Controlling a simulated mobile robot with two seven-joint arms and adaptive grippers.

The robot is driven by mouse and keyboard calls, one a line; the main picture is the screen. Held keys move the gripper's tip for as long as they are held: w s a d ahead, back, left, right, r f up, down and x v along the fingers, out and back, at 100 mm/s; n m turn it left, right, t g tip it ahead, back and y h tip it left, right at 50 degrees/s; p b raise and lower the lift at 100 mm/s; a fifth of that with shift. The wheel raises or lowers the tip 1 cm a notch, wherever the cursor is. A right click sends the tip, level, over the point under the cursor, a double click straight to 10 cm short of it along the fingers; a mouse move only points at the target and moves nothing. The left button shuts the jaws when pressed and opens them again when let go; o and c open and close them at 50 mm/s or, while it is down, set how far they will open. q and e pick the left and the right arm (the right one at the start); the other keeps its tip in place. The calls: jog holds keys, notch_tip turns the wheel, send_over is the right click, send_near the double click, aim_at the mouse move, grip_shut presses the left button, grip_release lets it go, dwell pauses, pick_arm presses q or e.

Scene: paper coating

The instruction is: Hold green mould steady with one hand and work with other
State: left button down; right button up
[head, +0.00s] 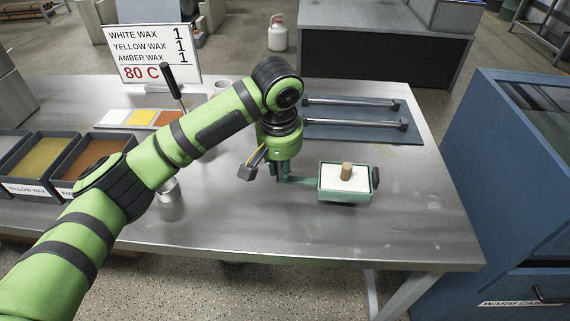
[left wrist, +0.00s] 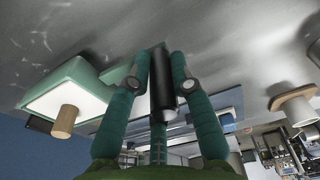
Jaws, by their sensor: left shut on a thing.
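The green mould (head: 345,196) sits on the steel table right of the middle, a shallow rectangular tray with a pale white filling or sheet inside. A brown wooden knob (head: 347,171) stands upright on the white surface. A green handle (head: 301,181) reaches left from the mould to my left gripper (head: 282,178), which points down and is shut on it. In the left wrist view the mould (left wrist: 72,82) lies left of the fingers (left wrist: 160,80), and a dark cylinder (left wrist: 161,95) shows between them. My right gripper is not in view.
Two metal bars (head: 350,103) lie on a dark mat behind the mould. Yellow and amber wax trays (head: 40,160) stand at left, beside a wax sign (head: 150,55). A blue cabinet (head: 520,150) is at right. The table in front of the mould is clear.

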pick_arm(q)
jog(key=shift+w+a+f, duration=0.3)
jog(key=shift+a+f, duration=0.3)
jog(key=shift+a, duration=0.05)
jog(key=shift+w+a+f, duration=0.25)
jog(key=shift+a+f, duration=0.35)
jog(key=c, duration=1)
grip_release()
jog(key=shift+f, duration=0.1)
